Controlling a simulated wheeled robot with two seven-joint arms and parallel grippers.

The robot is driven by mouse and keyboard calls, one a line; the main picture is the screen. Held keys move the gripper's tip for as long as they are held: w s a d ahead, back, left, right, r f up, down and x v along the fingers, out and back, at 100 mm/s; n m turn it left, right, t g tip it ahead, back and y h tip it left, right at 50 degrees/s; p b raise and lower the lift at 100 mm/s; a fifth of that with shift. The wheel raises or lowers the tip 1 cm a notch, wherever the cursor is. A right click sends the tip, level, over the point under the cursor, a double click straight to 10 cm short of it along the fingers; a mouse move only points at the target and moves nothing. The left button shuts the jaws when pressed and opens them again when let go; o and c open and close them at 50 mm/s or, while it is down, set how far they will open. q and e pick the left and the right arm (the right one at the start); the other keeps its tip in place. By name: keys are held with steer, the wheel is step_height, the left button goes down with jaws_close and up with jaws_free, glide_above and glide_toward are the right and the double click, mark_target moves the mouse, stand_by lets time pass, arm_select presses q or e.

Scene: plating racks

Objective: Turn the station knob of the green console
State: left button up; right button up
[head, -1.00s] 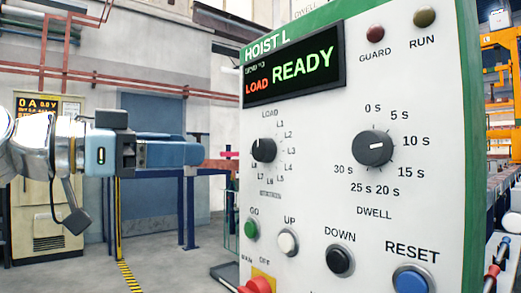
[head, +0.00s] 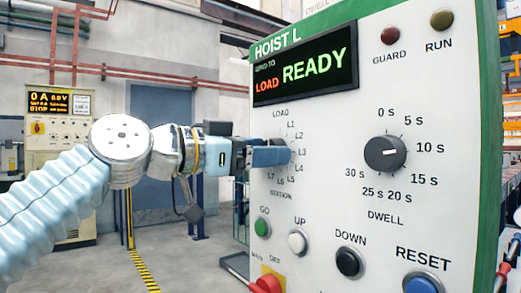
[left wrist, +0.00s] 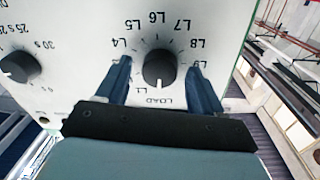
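The green console (head: 330,200) has a white face with a green edge, and its screen (head: 305,66) reads LOAD and READY. The station knob (left wrist: 160,68) is black and round, and its white line points toward LOAD in the left wrist view. In the head view it is hidden behind my left gripper (head: 288,156), above the STATION label. My left gripper is open, with its two blue fingers (left wrist: 160,80) on either side of the knob in the left wrist view. Gaps show between the fingers and the knob. My right gripper is not in view.
The black dwell knob (head: 385,153) is right of the station dial. Below are the green GO button (head: 263,227), white UP (head: 298,242), black DOWN (head: 348,262), blue RESET (head: 422,287) and a red knob (head: 266,285). Open floor lies to the left.

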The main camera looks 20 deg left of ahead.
arm_select(q)
steer(key=c, duration=1)
steer(key=shift+m, duration=0.3)
steer(key=shift+d+m+y+b, duration=0.2)
steer(key=shift+m+b, duration=0.45)
steer(key=shift+m, duration=2.1)
steer(key=shift+a+m+y+b, duration=0.2)
steer(key=shift+m+b, duration=0.4)
steer(key=shift+m, duration=2.1)
steer(key=shift+d+m+y+b, duration=0.1)
steer(key=shift+m+y+b, duration=0.4)
steer(key=shift+m, duration=2.25)
steer(key=o, duration=1.1)
